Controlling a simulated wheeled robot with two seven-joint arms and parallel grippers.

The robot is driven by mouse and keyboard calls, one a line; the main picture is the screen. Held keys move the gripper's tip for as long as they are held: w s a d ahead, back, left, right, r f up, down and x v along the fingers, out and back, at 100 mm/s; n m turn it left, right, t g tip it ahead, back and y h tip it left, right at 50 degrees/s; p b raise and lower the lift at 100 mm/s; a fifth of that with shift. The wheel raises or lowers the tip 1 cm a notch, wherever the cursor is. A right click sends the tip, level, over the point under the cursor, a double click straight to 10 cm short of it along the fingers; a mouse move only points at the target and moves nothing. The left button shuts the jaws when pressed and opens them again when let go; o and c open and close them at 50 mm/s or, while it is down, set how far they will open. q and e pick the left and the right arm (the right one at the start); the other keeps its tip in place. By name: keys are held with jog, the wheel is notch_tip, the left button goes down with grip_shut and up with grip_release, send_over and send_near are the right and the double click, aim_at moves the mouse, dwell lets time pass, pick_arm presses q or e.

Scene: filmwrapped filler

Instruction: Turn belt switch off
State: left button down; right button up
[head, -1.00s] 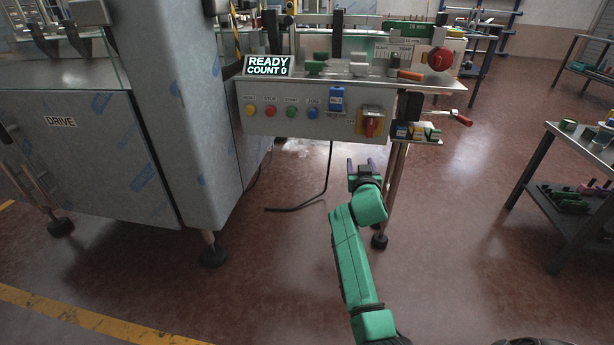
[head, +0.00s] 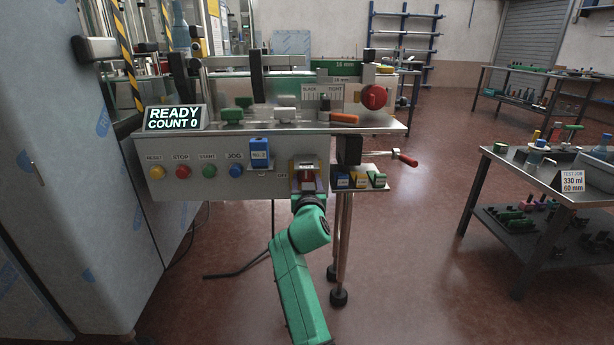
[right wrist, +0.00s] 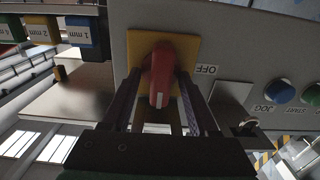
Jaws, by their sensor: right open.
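The red rotary switch handle (right wrist: 160,76) sits on a yellow plate (right wrist: 187,48) on the machine's front panel. An upside-down OFF label lies beside the plate in the right wrist view. The handle runs roughly up and down there, its white mark at the lower end, not towards OFF. In the head view the yellow plate (head: 296,166) is partly hidden by my right gripper (head: 308,182). The gripper is open, one finger on each side of the handle in the right wrist view; I cannot tell whether they touch it. My left gripper is out of view.
Yellow, red, green and blue buttons (head: 235,170) and a blue block (head: 260,152) are left of the switch. Coloured gauge blocks (head: 359,179) and a red-handled crank (head: 407,159) are right. A display (head: 175,117) reads READY, COUNT 0. Open floor lies right.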

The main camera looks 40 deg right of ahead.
jog(key=shift+s+a+r, duration=0.1)
jog(key=shift+a+r, duration=0.1)
grip_shut()
